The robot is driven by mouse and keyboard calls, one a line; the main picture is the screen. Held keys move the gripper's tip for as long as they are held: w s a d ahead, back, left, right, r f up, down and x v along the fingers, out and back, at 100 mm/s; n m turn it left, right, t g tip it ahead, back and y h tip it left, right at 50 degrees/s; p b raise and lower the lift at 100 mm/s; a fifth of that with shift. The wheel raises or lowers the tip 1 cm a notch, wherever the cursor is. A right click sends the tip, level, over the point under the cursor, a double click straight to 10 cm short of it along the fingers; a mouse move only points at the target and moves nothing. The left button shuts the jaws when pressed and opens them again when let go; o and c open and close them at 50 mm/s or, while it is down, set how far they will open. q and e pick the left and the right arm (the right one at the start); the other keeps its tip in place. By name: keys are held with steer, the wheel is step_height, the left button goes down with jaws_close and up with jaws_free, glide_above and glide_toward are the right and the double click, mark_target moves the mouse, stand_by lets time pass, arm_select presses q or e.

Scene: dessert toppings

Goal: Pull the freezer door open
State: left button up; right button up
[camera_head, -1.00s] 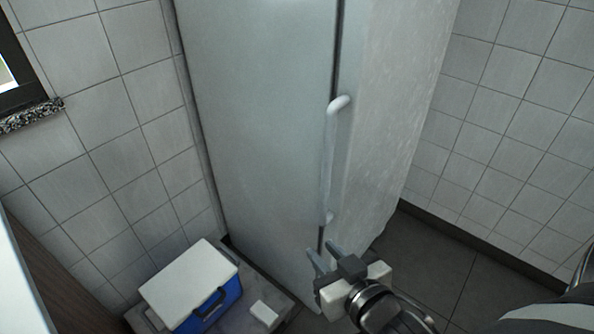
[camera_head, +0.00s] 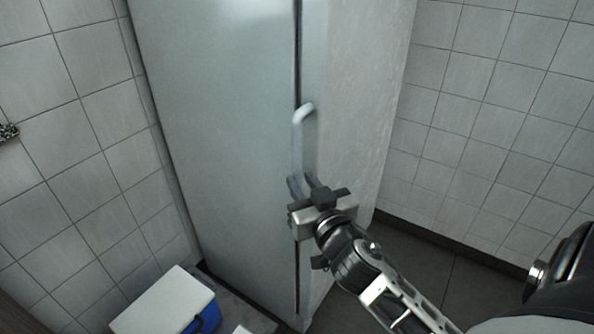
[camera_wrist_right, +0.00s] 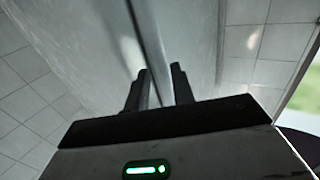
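The tall pale freezer (camera_head: 220,130) stands in the middle of the head view, with a thin dark seam running down near its edge. Its door looks shut. A white vertical handle (camera_head: 303,118) shows beside the seam; its lower part is hidden by my right gripper. My right gripper (camera_head: 301,182) is at the lower part of the handle, its two fingers apart, one on either side as far as I can see. The right wrist view shows the fingers (camera_wrist_right: 158,85) parted and pointing at the freezer; contact cannot be told. My left gripper is not in view.
A blue cooler box with a white lid (camera_head: 165,305) sits low at the left, near the freezer's foot. Tiled walls (camera_head: 475,110) stand on both sides. Dark floor (camera_head: 420,260) is clear to the right of the freezer.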

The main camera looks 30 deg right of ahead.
mark_target(299, 179)
steer(key=shift+w+d, duration=0.2)
steer(key=shift+w, duration=0.6)
steer(key=shift+w+d, duration=0.15)
steer(key=shift+w, duration=0.65)
jaws_close()
